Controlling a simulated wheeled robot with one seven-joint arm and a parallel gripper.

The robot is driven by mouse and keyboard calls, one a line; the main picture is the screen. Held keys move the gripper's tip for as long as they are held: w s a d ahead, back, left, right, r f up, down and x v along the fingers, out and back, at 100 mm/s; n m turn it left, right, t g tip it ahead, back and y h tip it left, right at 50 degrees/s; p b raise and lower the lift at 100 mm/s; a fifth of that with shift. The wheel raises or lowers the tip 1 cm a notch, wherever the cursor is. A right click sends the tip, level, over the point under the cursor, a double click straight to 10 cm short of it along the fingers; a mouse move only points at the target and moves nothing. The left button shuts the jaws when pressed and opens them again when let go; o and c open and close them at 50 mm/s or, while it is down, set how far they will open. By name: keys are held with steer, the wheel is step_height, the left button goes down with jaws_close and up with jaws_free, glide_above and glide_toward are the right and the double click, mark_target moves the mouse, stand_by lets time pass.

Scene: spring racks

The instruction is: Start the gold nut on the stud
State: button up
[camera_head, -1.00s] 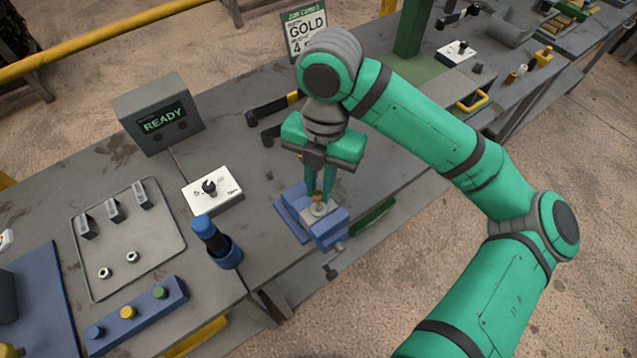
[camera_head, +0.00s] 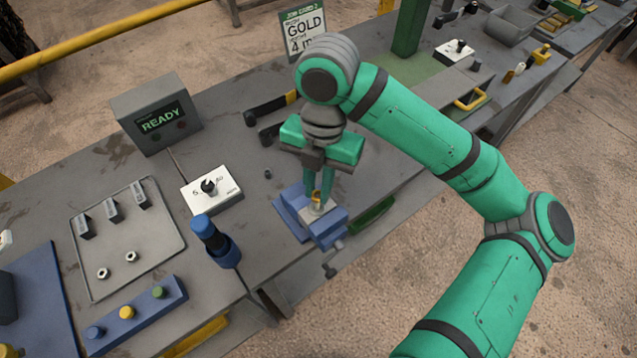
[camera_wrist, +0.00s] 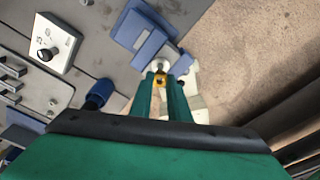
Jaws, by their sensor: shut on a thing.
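My gripper (camera_head: 317,190) points down over the blue vise (camera_head: 329,228) and is shut on the gold nut (camera_head: 316,196). In the wrist view the gold nut (camera_wrist: 160,80) sits between the two green fingertips. Just beyond it is a pale round piece (camera_wrist: 160,64) held in the blue vise (camera_wrist: 146,42). The nut is right over this piece in the head view. The fingers and nut cover the stud, so I cannot tell whether the nut touches it.
A white dial box (camera_head: 212,190) and a blue-capped bottle in a holder (camera_head: 210,234) stand left of the vise. A grey tray (camera_head: 160,262) holds two silver nuts and dark blocks. A READY display box (camera_head: 158,115) and a GOLD card (camera_head: 304,33) stand behind.

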steer(key=shift+f, duration=0.65)
steer(key=o, duration=1.4)
steer(key=shift+r, duration=3.5)
steer(key=shift+w, duration=0.1)
